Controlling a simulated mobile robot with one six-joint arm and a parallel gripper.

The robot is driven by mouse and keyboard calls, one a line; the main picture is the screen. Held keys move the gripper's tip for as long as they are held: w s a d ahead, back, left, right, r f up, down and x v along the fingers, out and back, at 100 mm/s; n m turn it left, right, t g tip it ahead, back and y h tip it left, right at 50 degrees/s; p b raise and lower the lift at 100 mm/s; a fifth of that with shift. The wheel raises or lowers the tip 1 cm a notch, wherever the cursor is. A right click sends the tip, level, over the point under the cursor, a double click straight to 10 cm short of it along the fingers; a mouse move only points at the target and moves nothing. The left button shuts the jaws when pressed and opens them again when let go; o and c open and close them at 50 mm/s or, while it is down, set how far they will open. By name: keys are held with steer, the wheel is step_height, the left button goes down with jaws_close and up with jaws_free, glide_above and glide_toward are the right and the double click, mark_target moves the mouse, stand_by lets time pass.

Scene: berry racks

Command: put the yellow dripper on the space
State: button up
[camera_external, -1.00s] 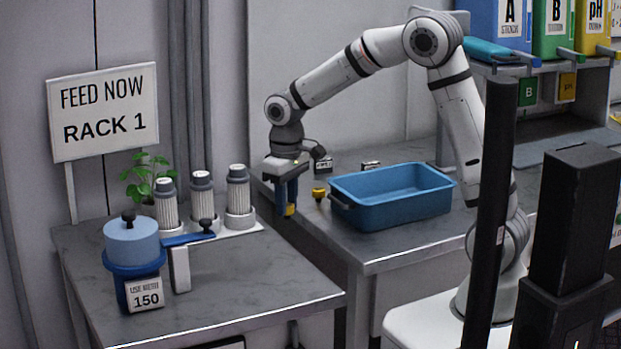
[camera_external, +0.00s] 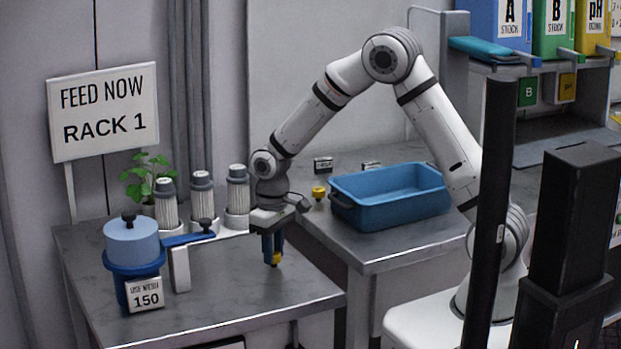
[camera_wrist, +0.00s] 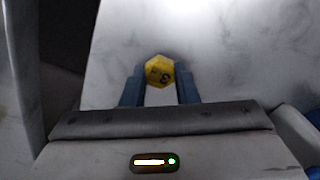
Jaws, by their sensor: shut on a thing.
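My gripper (camera_external: 273,250) is shut on a small yellow dripper (camera_external: 276,258), held between the blue fingers above the right part of the near left table (camera_external: 235,290). In the wrist view the yellow dripper (camera_wrist: 159,71) shows between the fingertips, its many-sided top facing the camera with a dark mark like a 3. A bare marbled grey surface lies beyond it. A second yellow dripper (camera_external: 319,193) stands on the right table, left of the blue tub. I cannot make out a marked space. The dripper's lower end is small; the gap to the table is hard to judge.
A blue tub (camera_external: 345,217) stands on the right table. On the left table, several ribbed filters (camera_external: 202,190) stand at the back. A blue canister (camera_external: 131,243) with a 150 label and a blue-handled tool (camera_external: 188,239) stand left. The front right tabletop is clear.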

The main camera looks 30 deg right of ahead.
steer(key=shift+r, duration=0.1)
steer(key=shift+f, duration=0.2)
steer(key=o, duration=0.9)
steer(key=shift+o, duration=0.2)
steer(key=shift+r, duration=0.15)
step_height(320, 180, up, 12)
steer(key=s+d+r+m, duration=0.1)
steer(key=d+r, duration=0.3)
steer(key=d, duration=0.4)
steer(key=s+d+r+m+t, duration=0.2)
steer(key=s+d+m, duration=0.3)
steer(key=s+d, duration=1.1)
steer(key=d, duration=0.4)
steer(key=shift+s+d+r+t, duration=0.2)
steer(key=shift+d+t, duration=0.1)
